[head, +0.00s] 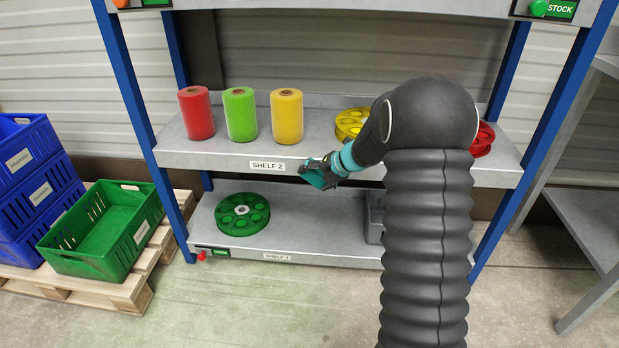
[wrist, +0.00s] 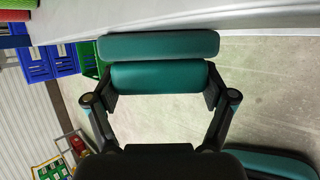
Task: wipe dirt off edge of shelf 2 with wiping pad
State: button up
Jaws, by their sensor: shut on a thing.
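Shelf 2 (head: 222,155) is the grey middle shelf, with a "SHELF 2" label on its front edge. My gripper (head: 330,168) is in front of that edge, right of the label. It is shut on the teal wiping pad (head: 313,175). In the wrist view the pad (wrist: 158,45) shows as two teal bars between the fingers of my gripper (wrist: 160,85). The pale shelf edge runs along the top of that view, close to the pad; I cannot tell whether they touch. No dirt can be made out; my arm hides part of the edge.
Red (head: 196,113), green (head: 240,114) and yellow (head: 287,116) spools stand on shelf 2. A yellow wheel (head: 349,122) and a red wheel (head: 483,139) lie farther right. Shelf 1 (head: 300,238) below holds a green wheel (head: 242,214). Crates stand on a pallet at left.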

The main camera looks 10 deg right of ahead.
jog(key=shift+s+d, duration=0.2)
jog(key=shift+d, duration=0.3)
jog(key=shift+s+d, duration=0.15)
jog(key=shift+d, duration=0.3)
jog(key=shift+w, duration=0.1)
jog(key=shift+w+a+r, duration=0.1)
jog(key=shift+w+a, duration=0.15)
jog(key=shift+a, duration=0.25)
jog(key=shift+w+a, duration=0.25)
jog(key=shift+a, duration=0.2)
jog(key=shift+w+a, duration=0.35)
jog(key=shift+a, duration=0.5)
jog(key=shift+c, duration=1.1)
jog(key=shift+r, duration=0.1)
jog(key=s+a+b, duration=0.1)
jog(key=s+a, duration=0.1)
jog(key=s, duration=0.3)
jog(key=shift+s+b, duration=0.35)
jog(key=shift+s, duration=0.05)
